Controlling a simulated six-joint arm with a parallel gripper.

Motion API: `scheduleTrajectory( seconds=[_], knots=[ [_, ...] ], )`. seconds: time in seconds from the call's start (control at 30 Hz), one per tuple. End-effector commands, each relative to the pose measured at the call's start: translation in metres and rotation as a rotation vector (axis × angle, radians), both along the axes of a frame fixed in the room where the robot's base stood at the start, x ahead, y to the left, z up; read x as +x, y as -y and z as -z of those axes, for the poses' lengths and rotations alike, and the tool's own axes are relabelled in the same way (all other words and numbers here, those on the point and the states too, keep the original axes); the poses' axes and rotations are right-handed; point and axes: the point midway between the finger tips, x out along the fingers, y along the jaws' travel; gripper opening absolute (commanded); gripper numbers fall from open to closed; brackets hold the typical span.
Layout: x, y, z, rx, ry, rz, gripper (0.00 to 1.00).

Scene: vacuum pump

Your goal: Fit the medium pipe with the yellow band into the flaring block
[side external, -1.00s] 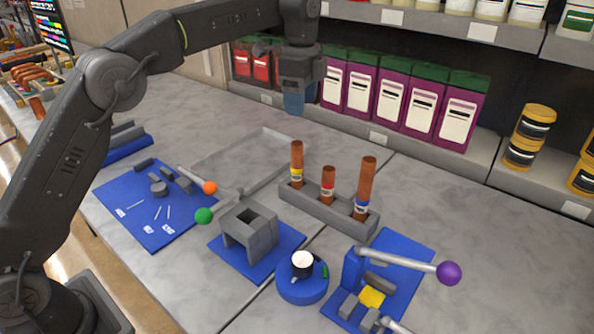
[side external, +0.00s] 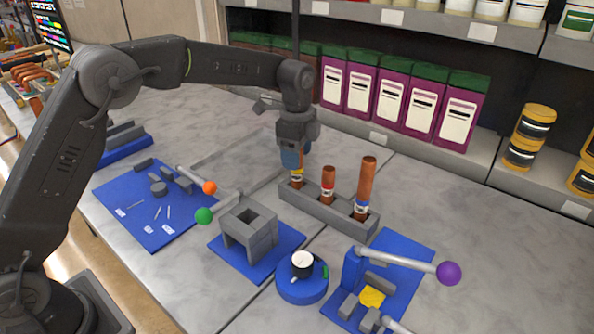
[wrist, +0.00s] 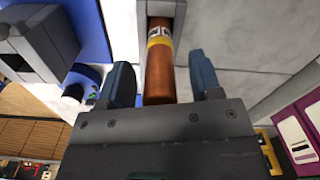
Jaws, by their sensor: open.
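The medium pipe with the yellow band (side external: 297,179) stands upright in the left slot of a grey rack (side external: 322,207). My gripper (side external: 292,168) is over it, pointing down, and hides its top in the side view. In the wrist view the copper pipe (wrist: 159,75) lies between the two blue fingers of my open gripper (wrist: 162,72), with gaps on both sides. A grey block with a square opening (side external: 250,225) stands on a blue plate with a green-knobbed lever. I cannot tell for certain which fixture is the flaring block.
A short red-banded pipe (side external: 328,184) and a tall blue-banded pipe (side external: 365,187) stand in the same rack. A purple-knobbed fixture (side external: 378,285) and a round blue stand (side external: 302,286) are in front. Purple boxes (side external: 391,96) line the shelf behind. A blue plate with grey parts (side external: 147,210) lies left.

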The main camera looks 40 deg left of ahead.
Motion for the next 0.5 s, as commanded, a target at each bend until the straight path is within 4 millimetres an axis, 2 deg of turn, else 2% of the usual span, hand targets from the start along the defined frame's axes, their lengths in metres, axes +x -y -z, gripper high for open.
scheduleTrajectory(
  seconds=[0.1, 0.33, 0.5],
  knots=[
    [0.0000, 0.0000, 0.0103, 0.001, -0.001, 0.000, 0.58],
    [0.0000, 0.0001, 0.0115, 0.000, 0.000, 0.000, 0.58],
    [0.0001, 0.0002, 0.0113, 0.000, 0.000, 0.000, 0.43]
  ],
)
